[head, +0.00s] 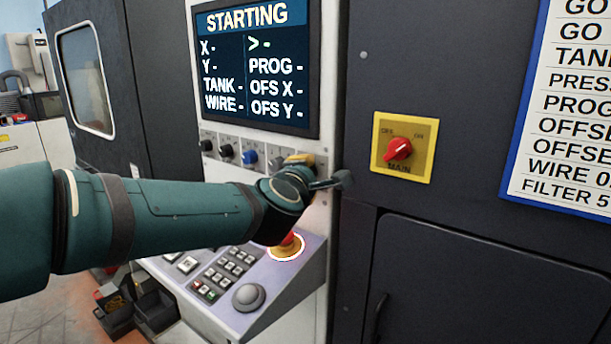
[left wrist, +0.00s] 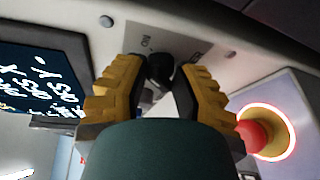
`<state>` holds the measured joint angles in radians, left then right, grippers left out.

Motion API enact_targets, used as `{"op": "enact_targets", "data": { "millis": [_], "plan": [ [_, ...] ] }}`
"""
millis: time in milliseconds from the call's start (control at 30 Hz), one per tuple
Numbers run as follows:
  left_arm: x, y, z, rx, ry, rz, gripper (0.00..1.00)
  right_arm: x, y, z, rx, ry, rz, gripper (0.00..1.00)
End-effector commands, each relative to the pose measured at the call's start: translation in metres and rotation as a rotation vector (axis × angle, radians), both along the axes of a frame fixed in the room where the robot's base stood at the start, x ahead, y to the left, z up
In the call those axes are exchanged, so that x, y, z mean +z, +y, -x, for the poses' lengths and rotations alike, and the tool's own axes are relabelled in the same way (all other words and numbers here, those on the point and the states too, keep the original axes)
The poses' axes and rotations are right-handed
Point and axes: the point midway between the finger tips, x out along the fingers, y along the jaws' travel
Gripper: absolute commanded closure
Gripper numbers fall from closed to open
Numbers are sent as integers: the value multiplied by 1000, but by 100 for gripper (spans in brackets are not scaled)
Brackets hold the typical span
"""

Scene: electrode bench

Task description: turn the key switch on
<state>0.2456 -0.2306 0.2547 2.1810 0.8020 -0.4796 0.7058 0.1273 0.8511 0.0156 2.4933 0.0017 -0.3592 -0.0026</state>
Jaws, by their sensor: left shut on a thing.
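The key switch (left wrist: 160,67) shows in the left wrist view as a dark knob on a grey label plate (left wrist: 170,43) with small lettering, partly hidden by the fingers. My left gripper (left wrist: 162,76) has its yellow fingers shut on the key switch, one on each side. In the head view my left gripper (head: 300,160) is at the right edge of the console panel, below the screen. My own wrist hides the key switch there. My right gripper is in neither view.
The screen (head: 258,65) reads STARTING. A red MAIN rotary switch (head: 398,149) on a yellow plate is to the right. Several knobs (head: 249,157) line the panel.

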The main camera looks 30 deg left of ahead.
Motion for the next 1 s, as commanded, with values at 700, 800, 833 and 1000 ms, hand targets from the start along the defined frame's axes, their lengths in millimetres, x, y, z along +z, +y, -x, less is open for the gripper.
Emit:
{"op": "enact_targets", "data": {
  "millis": [700, 800, 833, 1000],
  "plan": [
    [2, -3, 9, -1, -2, -2, 42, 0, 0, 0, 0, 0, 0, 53],
    [5, -7, 23, 0, -3, -2, 42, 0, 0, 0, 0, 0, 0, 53],
    [6, -8, 28, 0, -3, -2, 42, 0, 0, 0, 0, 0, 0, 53],
    [10, -18, 58, 1, -4, -3, 42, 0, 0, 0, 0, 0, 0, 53]
  ]
}}
